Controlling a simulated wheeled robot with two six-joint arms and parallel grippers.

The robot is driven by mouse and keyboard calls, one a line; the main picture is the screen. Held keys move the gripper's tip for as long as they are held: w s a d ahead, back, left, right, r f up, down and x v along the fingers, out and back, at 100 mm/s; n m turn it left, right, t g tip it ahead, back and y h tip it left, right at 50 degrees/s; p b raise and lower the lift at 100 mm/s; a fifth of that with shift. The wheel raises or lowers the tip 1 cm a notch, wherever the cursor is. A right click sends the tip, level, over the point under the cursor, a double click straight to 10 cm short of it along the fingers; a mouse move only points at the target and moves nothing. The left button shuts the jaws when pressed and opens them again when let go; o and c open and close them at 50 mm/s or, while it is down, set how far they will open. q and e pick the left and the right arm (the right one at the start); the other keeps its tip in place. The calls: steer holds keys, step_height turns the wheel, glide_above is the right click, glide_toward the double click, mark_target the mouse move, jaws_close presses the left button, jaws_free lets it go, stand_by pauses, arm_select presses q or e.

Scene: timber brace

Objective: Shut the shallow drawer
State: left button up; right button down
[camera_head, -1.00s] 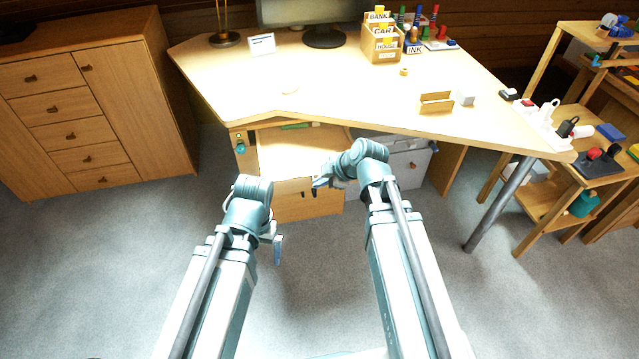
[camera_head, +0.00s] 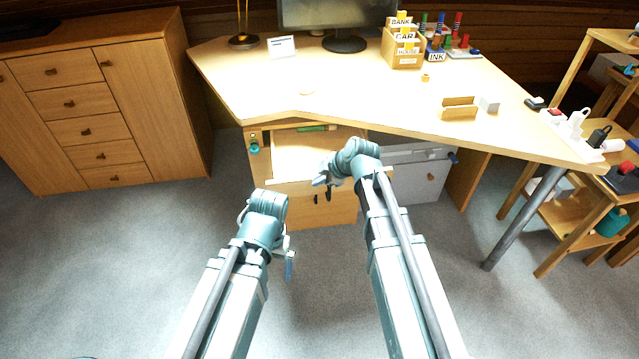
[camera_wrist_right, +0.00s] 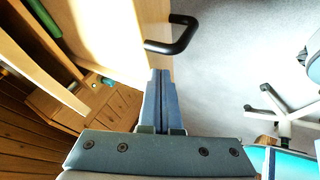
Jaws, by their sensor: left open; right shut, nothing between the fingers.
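The shallow drawer (camera_head: 300,155) is light wood and stands pulled out under the desk's front edge. Its inside shows from above, with a green item (camera_head: 316,128) at the back. In the right wrist view its front panel (camera_wrist_right: 125,35) carries a black bar handle (camera_wrist_right: 182,38). My right gripper (camera_head: 319,181) is shut and empty at the drawer front; in the wrist view its fingertips (camera_wrist_right: 160,75) lie just below the handle in the picture, and I cannot tell whether they touch the panel. My left gripper (camera_head: 289,264) is open and empty, low in front of the desk.
The desk (camera_head: 370,95) overhangs the drawer. A grey cabinet (camera_head: 420,172) stands right of it, and a metal desk leg (camera_head: 520,220) further right. A wooden chest of drawers (camera_head: 100,110) is at the left. The carpet (camera_head: 130,260) in front is clear.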

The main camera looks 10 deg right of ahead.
steer(key=shift+w, duration=0.1)
glide_above(308, 149)
stand_by(0.6)
stand_by(0.4)
